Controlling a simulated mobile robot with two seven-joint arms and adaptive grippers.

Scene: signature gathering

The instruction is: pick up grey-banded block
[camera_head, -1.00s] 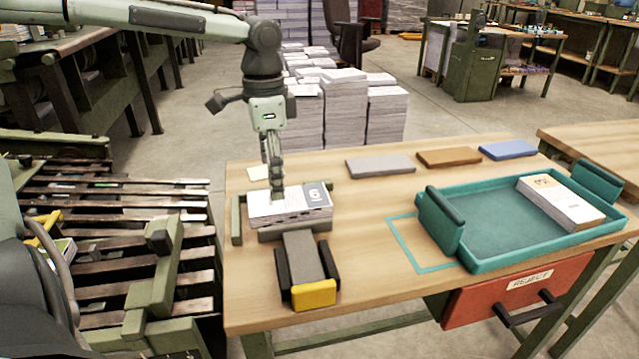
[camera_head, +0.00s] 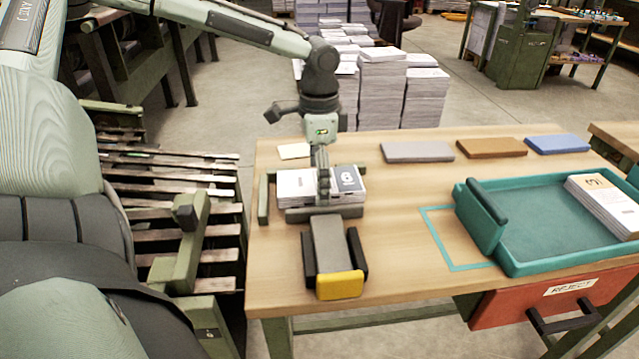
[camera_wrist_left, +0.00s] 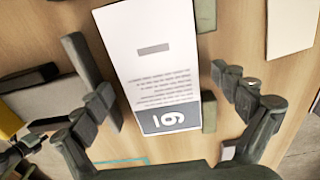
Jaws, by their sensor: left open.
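The grey-banded block (camera_head: 346,181) is a stack of white printed sheets with a grey band and a white numeral. It lies flat in a green-grey holder (camera_head: 264,200) at the left part of the wooden table. My left gripper (camera_head: 323,195) points down over the block's middle. In the left wrist view, the block (camera_wrist_left: 158,62) lies between the open fingers of my left gripper (camera_wrist_left: 168,95), with a gap on each side. I cannot tell how low the fingertips are. My right gripper is out of view.
Grey (camera_head: 417,151), brown (camera_head: 492,147) and blue (camera_head: 557,144) pads lie along the back. A yellow-ended slide (camera_head: 340,285) sits in front of the holder. Bare table lies right of the block.

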